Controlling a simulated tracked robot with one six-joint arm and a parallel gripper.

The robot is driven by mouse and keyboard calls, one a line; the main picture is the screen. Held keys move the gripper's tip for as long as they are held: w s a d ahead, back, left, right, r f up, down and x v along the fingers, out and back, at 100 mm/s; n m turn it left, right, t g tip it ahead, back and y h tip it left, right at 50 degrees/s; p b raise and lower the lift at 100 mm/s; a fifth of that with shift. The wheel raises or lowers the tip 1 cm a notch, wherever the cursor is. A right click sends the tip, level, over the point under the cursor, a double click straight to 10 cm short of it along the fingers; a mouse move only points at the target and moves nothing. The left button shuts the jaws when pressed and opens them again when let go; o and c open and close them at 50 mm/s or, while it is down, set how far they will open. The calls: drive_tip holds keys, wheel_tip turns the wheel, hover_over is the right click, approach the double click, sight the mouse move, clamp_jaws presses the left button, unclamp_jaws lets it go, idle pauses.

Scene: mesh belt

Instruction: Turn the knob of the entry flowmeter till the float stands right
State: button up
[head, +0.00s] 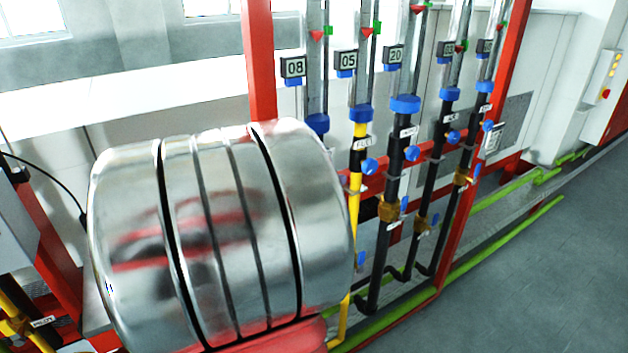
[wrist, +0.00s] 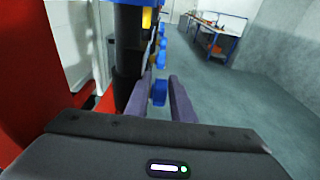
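In the head view a row of several upright flowmeter tubes (head: 367,60) stands in a red frame, with red and green markers near their tops. Number plates read 08 (head: 293,68), 05 (head: 346,60) and 20 (head: 395,55). Blue knobs (head: 370,166) stick out below some tubes. I cannot read which meter is the entry one, and no float is clear. In the wrist view my gripper (wrist: 159,80) is open, with a blue knob (wrist: 159,92) showing between its fingers. I cannot tell whether they touch it. The gripper is hidden in the head view.
A large polished metal body blocks the left middle of the head view. A black pipe (wrist: 128,45) stands close left of my fingers. Green pipes (head: 500,255) run low along the frame. The grey floor (head: 550,270) at right is clear. A workbench (wrist: 218,38) stands far off.

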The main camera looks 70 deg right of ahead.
drive_tip(key=v, duration=1.3)
drive_tip(key=shift+w+a, duration=0.25)
drive_tip(key=shift+w, duration=0.05)
idle(0.5)
drive_tip(key=w+a+f+m+t+y, duration=0.2)
drive_tip(key=a+f+m+t+y, duration=0.15)
drive_tip(key=a+f, duration=0.4)
drive_tip(key=w+a+f+m+t+y, duration=0.35)
drive_tip(key=a+f+m, duration=0.2)
drive_tip(key=f, duration=0.25)
drive_tip(key=w+a+r+t+y, duration=0.2)
drive_tip(key=a+t, duration=0.2)
drive_tip(key=a, duration=0.8)
drive_tip(key=w+a+r+t+y, duration=0.2)
drive_tip(key=a+t, duration=0.3)
drive_tip(key=a, duration=0.8)
drive_tip(key=shift+w+r+m+y, duration=0.4)
drive_tip(key=shift+r+y, duration=0.05)
drive_tip(key=shift+y, duration=0.15)
drive_tip(key=shift+d, duration=0.2)
